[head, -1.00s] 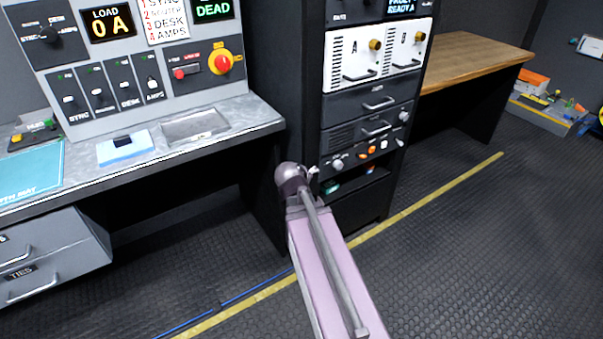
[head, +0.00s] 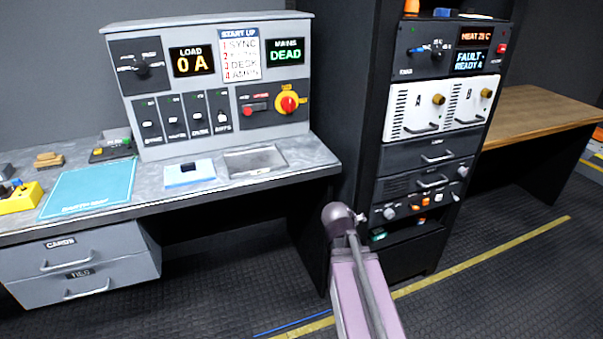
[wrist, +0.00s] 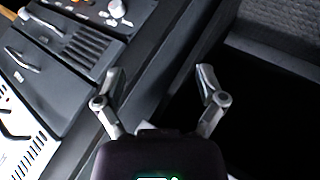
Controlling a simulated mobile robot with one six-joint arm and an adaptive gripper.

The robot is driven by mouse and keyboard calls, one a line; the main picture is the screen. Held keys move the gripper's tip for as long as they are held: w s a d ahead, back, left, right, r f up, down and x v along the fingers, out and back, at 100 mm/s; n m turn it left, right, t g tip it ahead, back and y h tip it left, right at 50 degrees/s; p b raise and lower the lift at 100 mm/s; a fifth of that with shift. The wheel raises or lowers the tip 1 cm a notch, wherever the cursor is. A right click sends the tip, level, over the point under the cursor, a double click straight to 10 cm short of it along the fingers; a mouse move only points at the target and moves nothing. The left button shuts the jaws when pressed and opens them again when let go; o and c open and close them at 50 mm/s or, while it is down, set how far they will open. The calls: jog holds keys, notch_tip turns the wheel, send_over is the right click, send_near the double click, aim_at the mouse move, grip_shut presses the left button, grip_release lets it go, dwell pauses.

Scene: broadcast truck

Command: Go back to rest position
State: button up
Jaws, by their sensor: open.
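My gripper (wrist: 158,80) is open in the wrist view, its two fingers spread apart with nothing between them. Beyond the fingers are the dark edge of the equipment rack and a dark area beside it. In the head view my arm reaches up from the bottom edge, in front of the rack (head: 400,165); the gripper itself is mostly hidden there behind the arm's end.
A power panel (head: 215,85) stands on the grey bench (head: 140,185) at left, above drawers (head: 80,267). A wooden table (head: 535,115) is at right. The dark floor at lower right is clear.

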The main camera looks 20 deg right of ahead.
jog(key=s+a+f+g+y, duration=0.3)
jog(key=s+a, duration=0.1)
jog(key=a, duration=0.6)
jog(key=s+a+f+g+y, duration=0.2)
jog(key=s+a+y, duration=0.2)
jog(key=a, duration=0.6)
notch_tip(320, 180, up, 20)
jog(key=p, duration=2)
jog(key=shift+s+a+m+g, duration=0.2)
jog(key=shift+s+m+g, duration=0.1)
jog(key=shift+s, duration=0.1)
jog(key=shift+f, duration=0.15)
